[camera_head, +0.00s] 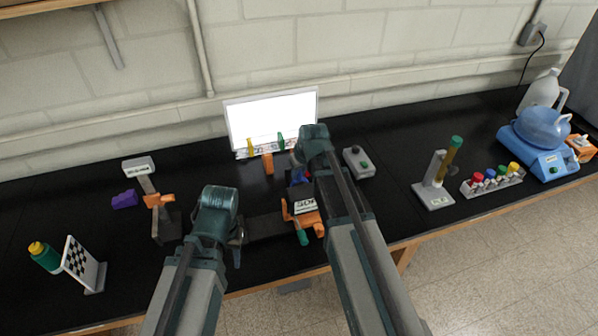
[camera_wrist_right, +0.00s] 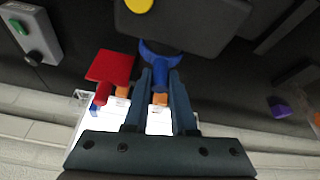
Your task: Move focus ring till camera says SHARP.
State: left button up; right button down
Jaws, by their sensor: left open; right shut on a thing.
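My right gripper (camera_head: 298,160) is shut on a blue forked piece (camera_wrist_right: 160,60), which seems to be the focus ring's lever. The blue piece also shows in the head view, partly hidden by my right arm. It sits by a dark body (camera_wrist_right: 190,22) with a yellow disc (camera_wrist_right: 139,5). A red tab (camera_wrist_right: 110,67) is beside the gripper. In the head view an orange unit (camera_head: 289,212) carries a display (camera_head: 305,206) that reads something like "SOF", its right end hidden by my arm. My left gripper (camera_head: 237,252) is open and empty near the bench's front.
A dark rail (camera_head: 268,227) lies between my arms. A bright white panel (camera_head: 272,118) stands behind. A checkered chart (camera_head: 79,260) and a small sign on a stand (camera_head: 138,166) are at left. A grey button box (camera_head: 358,161), tube rack (camera_head: 492,181) and blue heater (camera_head: 548,158) are at right.

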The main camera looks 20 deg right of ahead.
jog(key=shift+a, duration=0.1)
dwell(0.7)
jog(key=shift+s+a+f+h, duration=0.1)
jog(key=shift+a+h, duration=0.55)
jog(key=shift+h, duration=0.55)
jog(key=c, duration=0.7)
grip_release()
jog(key=p+v, duration=1.2)
jog(key=v, duration=0.1)
jog(key=shift+s+r, duration=0.1)
jog(key=shift+r, duration=0.3)
